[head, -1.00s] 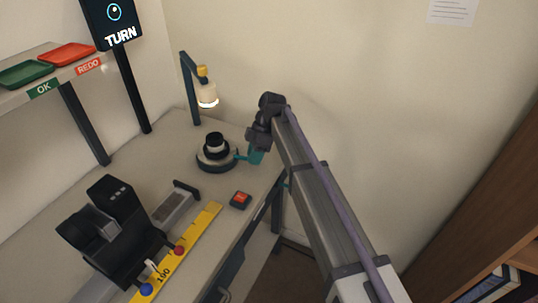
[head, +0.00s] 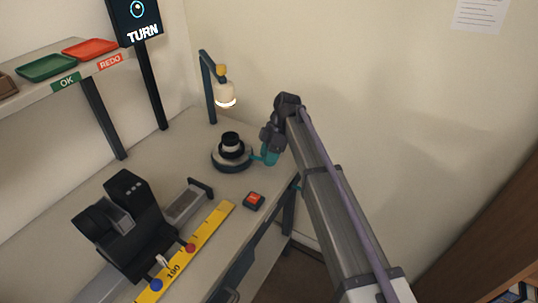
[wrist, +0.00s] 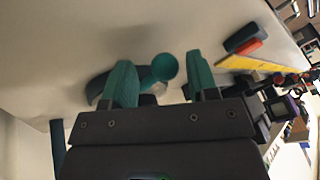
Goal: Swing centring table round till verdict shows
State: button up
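The centring table (head: 218,160) is a round dark turntable on the bench with a black and white lens piece (head: 231,145) on top. A teal handle sticks out from its right side towards my gripper (head: 268,158). In the wrist view, the handle's round teal knob (wrist: 165,67) shows between the two teal fingertips of my gripper (wrist: 162,78), with gaps visible beside it. The fingers stand apart; contact with the knob is unclear. The table is partly hidden behind the left finger. The display (head: 134,18) reads TURN under a light blue ring.
A lamp on a post (head: 226,94) stands behind the table. A red button box (head: 254,200), a yellow rule (head: 205,235) and a black device (head: 125,225) lie in front. Green (head: 47,67) and red (head: 90,48) trays sit on the left shelf, labelled OK and REDO.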

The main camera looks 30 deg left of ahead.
jog(key=shift+w, duration=0.1)
jog(key=p+v, duration=0.9)
jog(key=v, duration=0.1)
jog(key=shift+r+p, duration=0.35)
jog(key=shift+w+d, duration=0.15)
